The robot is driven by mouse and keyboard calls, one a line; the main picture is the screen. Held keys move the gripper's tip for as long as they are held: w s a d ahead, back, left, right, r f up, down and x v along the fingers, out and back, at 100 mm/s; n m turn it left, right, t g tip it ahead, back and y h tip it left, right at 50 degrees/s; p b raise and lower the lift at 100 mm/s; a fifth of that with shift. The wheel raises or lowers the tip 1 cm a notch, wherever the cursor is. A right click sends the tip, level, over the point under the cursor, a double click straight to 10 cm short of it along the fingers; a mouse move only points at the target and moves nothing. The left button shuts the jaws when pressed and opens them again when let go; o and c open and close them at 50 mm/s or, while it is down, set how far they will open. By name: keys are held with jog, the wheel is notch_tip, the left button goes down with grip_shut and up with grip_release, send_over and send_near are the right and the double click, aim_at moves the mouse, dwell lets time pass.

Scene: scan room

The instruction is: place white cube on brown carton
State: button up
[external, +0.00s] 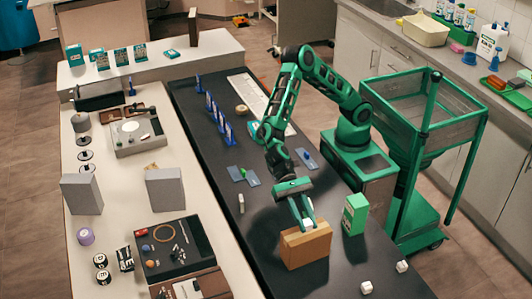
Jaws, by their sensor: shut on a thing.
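The brown carton (306,249) stands on the dark tabletop near the front. My gripper (305,223) points down over the carton's top. It is shut on a small white cube (308,224), which shows between the green fingers. The cube is at or just above the carton's top face; I cannot tell whether they touch. The fingers hide part of the cube. Two other white cubes, one nearer the front (366,287) and one to the right (402,266), lie on the dark table.
A green and white box (355,214) stands upright just right of the carton. A pale counter (215,250) with grey blocks and trays runs along the left. Dark tabletop left of the carton is mostly clear.

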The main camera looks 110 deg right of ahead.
jog(key=shift+f, duration=0.75)
jog(key=o, duration=1)
jog(key=shift+f, duration=0.1)
jog(key=v, duration=1.2)
